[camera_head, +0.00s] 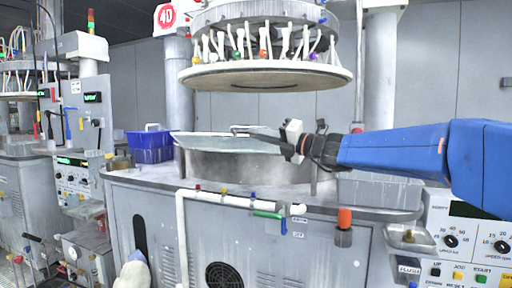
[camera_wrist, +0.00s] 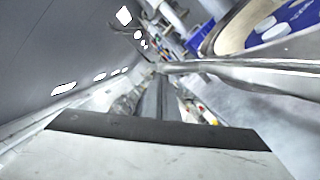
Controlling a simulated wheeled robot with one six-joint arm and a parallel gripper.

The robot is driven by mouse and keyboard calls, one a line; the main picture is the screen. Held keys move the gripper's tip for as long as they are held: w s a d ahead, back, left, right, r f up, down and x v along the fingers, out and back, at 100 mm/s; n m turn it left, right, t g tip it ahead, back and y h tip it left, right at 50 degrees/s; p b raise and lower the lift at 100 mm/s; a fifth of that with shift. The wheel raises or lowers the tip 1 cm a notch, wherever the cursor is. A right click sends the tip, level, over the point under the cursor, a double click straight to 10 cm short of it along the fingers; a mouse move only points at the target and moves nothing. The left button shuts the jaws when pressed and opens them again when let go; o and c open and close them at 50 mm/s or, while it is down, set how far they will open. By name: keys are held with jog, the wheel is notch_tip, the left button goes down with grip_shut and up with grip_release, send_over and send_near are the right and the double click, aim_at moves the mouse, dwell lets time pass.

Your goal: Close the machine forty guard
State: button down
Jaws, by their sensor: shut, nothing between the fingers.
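Machine forty stands in the middle of the head view, with a red round 40 sign (camera_head: 166,16) on its column. Its guard seems to be the pale, thin panel (camera_head: 215,144) lying nearly flat above the drum (camera_head: 235,168), below the raised upper head (camera_head: 265,74). My gripper (camera_head: 287,142) reaches in from the right, at the right end of the panel. It is shut and empty; I cannot tell whether it touches the panel. In the wrist view, my gripper (camera_wrist: 155,98) points along a curved grey wall, with a metal bar (camera_wrist: 240,68) crossing to the right.
A blue bin (camera_head: 150,146) stands on the worktop to the left. White piping (camera_head: 235,204) and an orange-topped fitting (camera_head: 344,218) are along the front. A control panel (camera_head: 470,242) stands at right. The wrist view shows a blue disc with white rounds (camera_wrist: 272,25).

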jog(key=w+d+r+m+h, duration=0.1)
jog(key=w+d+r+m, duration=0.3)
jog(key=w+r, duration=0.3)
jog(key=w, duration=0.3)
jog(key=shift+w+r, duration=0.25)
jog(key=shift+t, duration=0.3)
dwell(0.4)
